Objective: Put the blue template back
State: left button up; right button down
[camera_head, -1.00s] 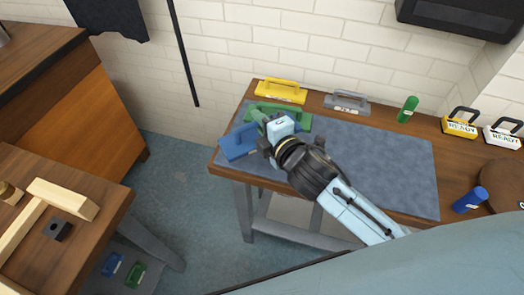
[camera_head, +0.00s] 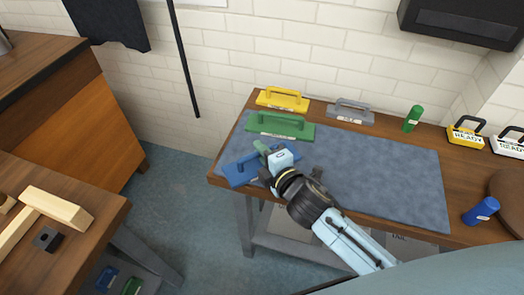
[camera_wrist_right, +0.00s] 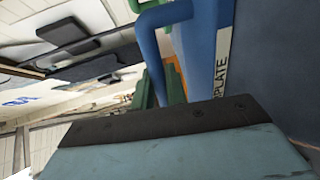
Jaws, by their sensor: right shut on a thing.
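The blue template (camera_head: 240,173) is a flat plate with a raised handle. It is at the front left corner of the grey-blue mat (camera_head: 385,180) on the workbench, set at an angle. I cannot tell whether it rests on the mat or hangs just above. My right gripper (camera_head: 268,160) is shut on its handle and covers part of the plate. In the right wrist view the blue handle (camera_wrist_right: 160,45) and a white label reading "PLATE" (camera_wrist_right: 221,62) show close up. My left gripper is not in view.
A green template (camera_head: 280,126) lies behind the blue one, with yellow (camera_head: 283,98) and grey (camera_head: 350,111) ones at the back. The mat's middle and right are clear.

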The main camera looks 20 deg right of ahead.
jog(key=c, duration=1.4)
grip_release()
jog(key=shift+c, duration=0.2)
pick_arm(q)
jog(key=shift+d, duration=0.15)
pick_arm(e)
jog(key=shift+o, duration=0.2)
jog(key=shift+r, duration=0.15)
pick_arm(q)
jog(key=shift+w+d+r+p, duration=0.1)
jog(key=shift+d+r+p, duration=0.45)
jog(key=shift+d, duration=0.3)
pick_arm(e)
jog(key=v, duration=1.2)
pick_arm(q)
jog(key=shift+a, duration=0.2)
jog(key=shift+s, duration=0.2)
